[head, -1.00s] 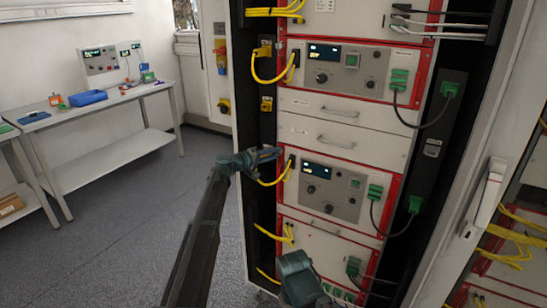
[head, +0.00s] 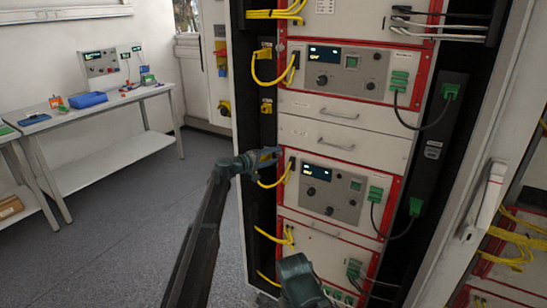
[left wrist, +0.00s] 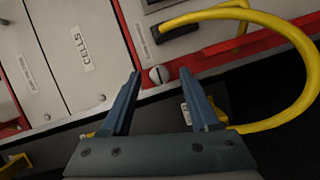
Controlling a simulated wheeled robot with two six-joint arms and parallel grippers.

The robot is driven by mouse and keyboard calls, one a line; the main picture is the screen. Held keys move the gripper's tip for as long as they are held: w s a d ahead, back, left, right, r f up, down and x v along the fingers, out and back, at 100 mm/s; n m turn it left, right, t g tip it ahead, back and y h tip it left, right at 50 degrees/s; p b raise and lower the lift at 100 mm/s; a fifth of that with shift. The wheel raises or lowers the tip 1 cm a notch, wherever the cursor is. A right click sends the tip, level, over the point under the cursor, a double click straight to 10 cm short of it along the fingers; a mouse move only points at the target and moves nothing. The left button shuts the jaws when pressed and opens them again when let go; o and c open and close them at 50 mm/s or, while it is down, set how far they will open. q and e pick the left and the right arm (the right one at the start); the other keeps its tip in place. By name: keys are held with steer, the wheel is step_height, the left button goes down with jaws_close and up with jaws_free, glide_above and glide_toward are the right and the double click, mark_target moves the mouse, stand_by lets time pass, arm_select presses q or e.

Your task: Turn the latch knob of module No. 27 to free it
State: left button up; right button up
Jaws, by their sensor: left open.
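A small round silver latch knob (left wrist: 158,75) with a slot sits on the red-edged front of a module, in the left wrist view. My left gripper (left wrist: 165,88) is open, with one finger on each side of the knob; I cannot tell whether they touch it. In the head view the left gripper (head: 275,156) is at the left edge of a grey-panelled module (head: 345,215) in the rack. The knob is not discernible there, and I cannot read the number 27. My right gripper's jaws are not visible.
A yellow cable (left wrist: 290,30) loops right of the gripper in the left wrist view. A panel marked CELLS (left wrist: 85,50) lies to the left. Green-plugged black cables (head: 375,195) hang at the module's right. A side table (head: 110,106) stands at far left; the floor between is clear.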

arm_select(q)
steer(key=p+v, duration=0.1)
steer(key=v, duration=1.2)
steer(key=shift+s+a, duration=0.3)
steer(key=s+d+f+m+g+y+p, duration=0.3)
steer(key=s+d+f, duration=0.35)
steer(key=s, duration=0.75)
steer(key=s+d+f+m+g+y, duration=0.3)
steer(key=s+d+f+g, duration=0.4)
steer(key=s, duration=0.6)
steer(key=s+a+m+y+p, duration=0.1)
steer(key=s+a+y, duration=0.2)
steer(key=s, duration=0.7)
steer(key=s+a+f+m+y+p, duration=0.1)
steer(key=s+a+y, duration=0.3)
steer(key=s, duration=0.6)
steer(key=shift+s+m+g+y, duration=0.3)
steer(key=shift+m+g+y, duration=0.1)
steer(key=shift+y, duration=0.5)
